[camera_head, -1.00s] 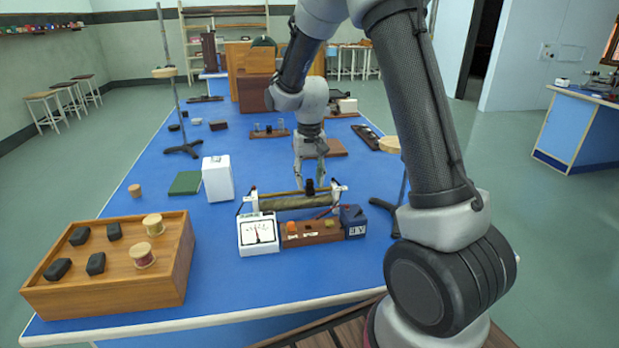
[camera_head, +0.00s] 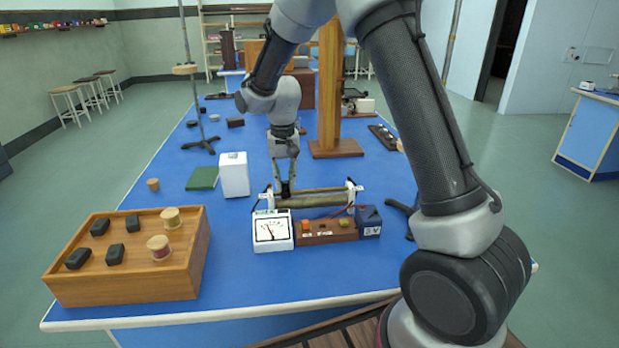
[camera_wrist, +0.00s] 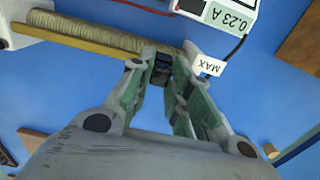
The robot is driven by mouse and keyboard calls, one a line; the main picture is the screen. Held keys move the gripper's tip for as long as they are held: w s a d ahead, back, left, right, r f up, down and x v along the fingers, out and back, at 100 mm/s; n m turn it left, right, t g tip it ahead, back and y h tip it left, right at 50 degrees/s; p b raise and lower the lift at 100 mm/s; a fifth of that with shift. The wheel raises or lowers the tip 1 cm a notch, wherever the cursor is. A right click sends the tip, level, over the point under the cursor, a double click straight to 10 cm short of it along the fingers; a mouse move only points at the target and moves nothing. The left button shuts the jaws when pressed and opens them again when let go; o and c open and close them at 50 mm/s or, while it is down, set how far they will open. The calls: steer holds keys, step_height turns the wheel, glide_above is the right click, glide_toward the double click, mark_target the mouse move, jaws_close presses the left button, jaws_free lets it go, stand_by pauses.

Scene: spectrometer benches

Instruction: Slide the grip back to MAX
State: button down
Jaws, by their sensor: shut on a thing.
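The rheostat (camera_head: 325,200) is a wire-wound tube with a rod above it, between white end supports. It stands behind the meter on the blue bench. My gripper (camera_head: 285,184) points down at its left end, shut on the dark sliding grip (camera_wrist: 161,72). In the wrist view the grip sits between the two fingers, close to the white MAX label (camera_wrist: 208,65), which appears upside down. Part of the grip is hidden by the fingers. The white meter (camera_head: 272,232) has a needle dial, and its green display (camera_wrist: 232,16) reads 0.23 A.
A brown switch board (camera_head: 325,232) and a blue 8 V box (camera_head: 369,220) stand right of the meter. A white box (camera_head: 234,175) is left of the rheostat. A wooden tray (camera_head: 125,272) with reels and black blocks fills the front left. A wooden post (camera_head: 329,95) rises behind.

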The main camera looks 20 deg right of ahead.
steer(key=shift+w+a, duration=0.2)
steer(key=shift+a, duration=0.8)
steer(key=c, duration=1.3)
jaws_free()
steer(key=shift+a, duration=0.1)
steer(key=shift+r, duration=0.1)
step_height(320, 180, up, 12)
steer(key=shift+f, duration=0.1)
